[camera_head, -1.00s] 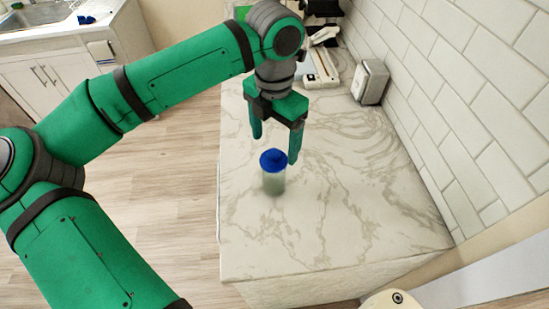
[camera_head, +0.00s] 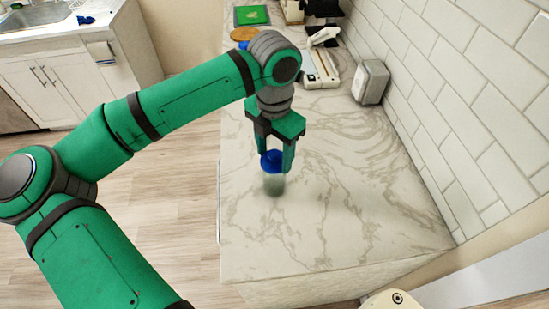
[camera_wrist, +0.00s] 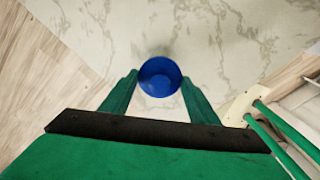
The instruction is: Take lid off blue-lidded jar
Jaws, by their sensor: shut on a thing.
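The jar (camera_head: 274,186) stands upright on the marble counter, with a translucent pale body and a blue lid (camera_head: 271,161) on top. My gripper (camera_head: 276,162) comes down from above with its two green fingers on either side of the lid, shut on it. In the wrist view the round blue lid (camera_wrist: 160,77) sits between the fingertips (camera_wrist: 160,80) and hides the jar's body below. The lid appears seated on the jar.
The marble counter (camera_head: 330,210) is clear to the right and front of the jar. A white device (camera_head: 322,65), a green board (camera_head: 251,15) and a brown round board (camera_head: 245,34) lie farther back.

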